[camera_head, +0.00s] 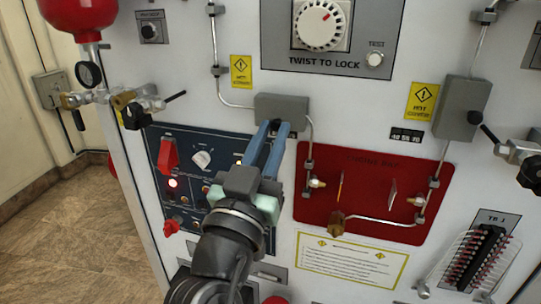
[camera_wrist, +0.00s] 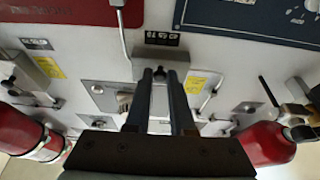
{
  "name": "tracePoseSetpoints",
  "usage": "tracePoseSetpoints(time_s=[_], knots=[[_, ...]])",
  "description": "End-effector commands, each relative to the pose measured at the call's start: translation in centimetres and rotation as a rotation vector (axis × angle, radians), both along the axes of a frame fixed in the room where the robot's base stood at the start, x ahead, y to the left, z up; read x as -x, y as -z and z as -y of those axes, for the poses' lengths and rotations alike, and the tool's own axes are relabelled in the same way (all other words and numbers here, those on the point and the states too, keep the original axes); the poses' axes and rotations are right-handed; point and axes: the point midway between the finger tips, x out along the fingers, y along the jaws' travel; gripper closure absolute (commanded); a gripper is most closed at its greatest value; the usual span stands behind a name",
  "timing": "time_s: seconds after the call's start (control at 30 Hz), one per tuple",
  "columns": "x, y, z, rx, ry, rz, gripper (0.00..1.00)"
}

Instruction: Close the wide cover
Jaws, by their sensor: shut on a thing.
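The wide cover appears to be the wide grey box-shaped cover (camera_head: 282,106) on the white panel, left of and above the red plate. It also shows in the wrist view (camera_wrist: 160,54), straight ahead of the fingertips. My gripper (camera_head: 275,130) reaches up to its lower edge, with its two blue-grey fingers side by side and a narrow gap between them. The gripper (camera_wrist: 160,74) is shut on the cover's lower part. The exact contact is small and partly hidden by the fingers. I cannot tell how far the cover stands open.
A thin pipe runs down beside the cover to the red plate (camera_head: 365,210). A tall grey box (camera_head: 463,107) sits to the right. The blue switch panel (camera_head: 178,145) lies left of my arm. A red cylinder (camera_wrist: 265,145) and valve fittings stand at the panel's side.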

Motion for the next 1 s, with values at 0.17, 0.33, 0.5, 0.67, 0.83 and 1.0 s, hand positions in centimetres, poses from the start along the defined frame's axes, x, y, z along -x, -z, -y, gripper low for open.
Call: tracePoseSetpoints(time_s=[0.17,0.33,0.5,0.67,0.83,1.0], knots=[[0.0,-0.1,0.0,0.004,-0.001,0.011,1.0],[0.0,-0.1,0.0,0.004,-0.001,0.01,1.0],[0.0,-0.1,0.0,0.003,-0.001,0.009,0.59],[0.0,0.0,0.0,0.003,0.0,0.009,0.48],[0.0,0.0,0.0,0.002,0.0,0.008,0.48],[1.1,0.7,-0.4,0.002,-0.002,0.008,0.48]])
